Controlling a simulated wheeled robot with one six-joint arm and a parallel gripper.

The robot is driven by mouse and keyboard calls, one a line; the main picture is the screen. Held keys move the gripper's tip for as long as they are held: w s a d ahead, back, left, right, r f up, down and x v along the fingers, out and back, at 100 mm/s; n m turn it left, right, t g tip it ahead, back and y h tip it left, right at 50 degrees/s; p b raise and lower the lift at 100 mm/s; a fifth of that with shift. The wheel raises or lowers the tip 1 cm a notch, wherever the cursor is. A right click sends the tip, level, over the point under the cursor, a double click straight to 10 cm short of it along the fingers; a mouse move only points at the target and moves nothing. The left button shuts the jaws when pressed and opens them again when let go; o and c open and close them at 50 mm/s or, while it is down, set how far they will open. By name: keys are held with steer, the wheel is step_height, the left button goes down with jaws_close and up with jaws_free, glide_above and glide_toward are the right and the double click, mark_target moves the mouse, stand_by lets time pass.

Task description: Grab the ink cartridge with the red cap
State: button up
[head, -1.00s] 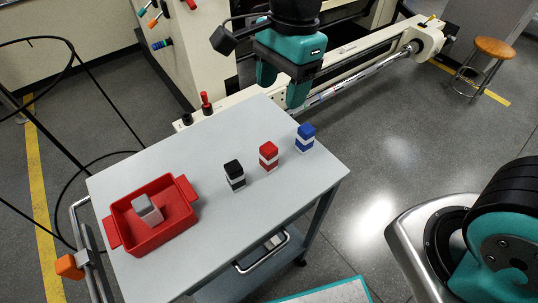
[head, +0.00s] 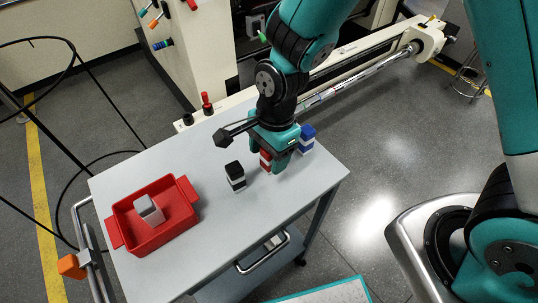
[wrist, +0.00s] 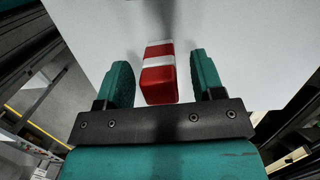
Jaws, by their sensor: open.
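The ink cartridge with the red cap (head: 265,160) stands on the grey table, red with a white band, partly hidden behind my gripper in the head view. In the wrist view the red-capped cartridge (wrist: 158,84) shows between my two fingers. My gripper (head: 268,158) is open, with one finger on each side of it. In the wrist view, gaps show between the cartridge and both fingers of my gripper (wrist: 163,82). Whether the fingers are low enough to enclose it fully I cannot tell.
A black-capped cartridge (head: 235,177) stands to the left and a blue-capped one (head: 306,139) close on the right. A red tray (head: 122,217) holding a grey block (head: 149,209) is at the table's left. The table (head: 215,230) is clear in front.

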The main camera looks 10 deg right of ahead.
steer(key=shift+f, duration=0.55)
steer(key=c, duration=1)
steer(key=shift+r, duration=0.15)
